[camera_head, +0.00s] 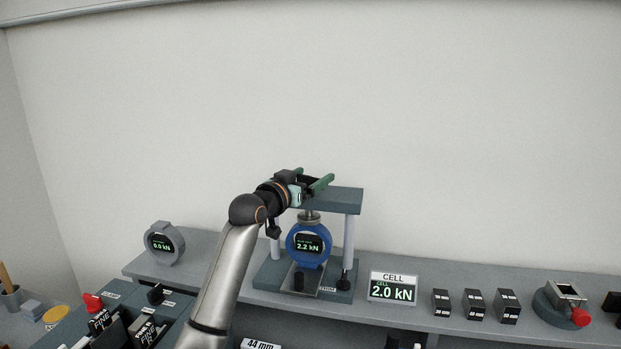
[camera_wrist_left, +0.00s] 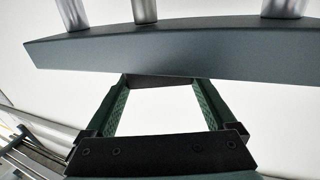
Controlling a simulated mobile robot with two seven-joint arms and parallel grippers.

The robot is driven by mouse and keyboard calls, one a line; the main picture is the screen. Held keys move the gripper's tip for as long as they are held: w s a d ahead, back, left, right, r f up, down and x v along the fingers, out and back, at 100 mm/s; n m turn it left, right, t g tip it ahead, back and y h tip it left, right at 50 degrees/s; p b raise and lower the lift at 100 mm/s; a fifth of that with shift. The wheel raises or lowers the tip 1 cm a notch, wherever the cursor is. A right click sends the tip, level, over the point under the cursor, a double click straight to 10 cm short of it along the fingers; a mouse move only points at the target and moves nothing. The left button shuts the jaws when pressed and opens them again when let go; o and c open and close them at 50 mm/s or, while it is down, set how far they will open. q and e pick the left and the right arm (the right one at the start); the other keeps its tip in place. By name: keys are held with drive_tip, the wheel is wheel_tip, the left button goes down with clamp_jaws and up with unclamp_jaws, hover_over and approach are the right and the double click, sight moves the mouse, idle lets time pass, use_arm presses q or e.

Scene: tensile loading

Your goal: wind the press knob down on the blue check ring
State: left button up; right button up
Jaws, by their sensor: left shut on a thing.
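The blue check ring (camera_head: 307,244) stands upright in the press (camera_head: 345,200), under its top plate and between two posts; its display reads 2.2 kN. My left gripper (camera_head: 314,179) is above the top plate, with its green fingers apart. In the left wrist view, the gripper (camera_wrist_left: 160,82) is shut on a dark part (camera_wrist_left: 158,81) between its fingertips, at the edge of the top plate (camera_wrist_left: 165,52). I take this part to be the press knob, mostly hidden. The right gripper is not in view.
The cell display (camera_head: 393,288) reads 2.0 kN. A grey ring (camera_head: 164,243) reading 0.0 kN stands at the left of the shelf. Several dark blocks (camera_head: 474,304) and a round fixture with a red knob (camera_head: 562,305) stand to the right.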

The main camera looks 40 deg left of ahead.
use_arm(q)
drive_tip(key=shift+f+h, duration=0.15)
drive_tip(key=shift+h, duration=0.15)
drive_tip(key=o, duration=1.1)
drive_tip(key=shift+c, duration=0.2)
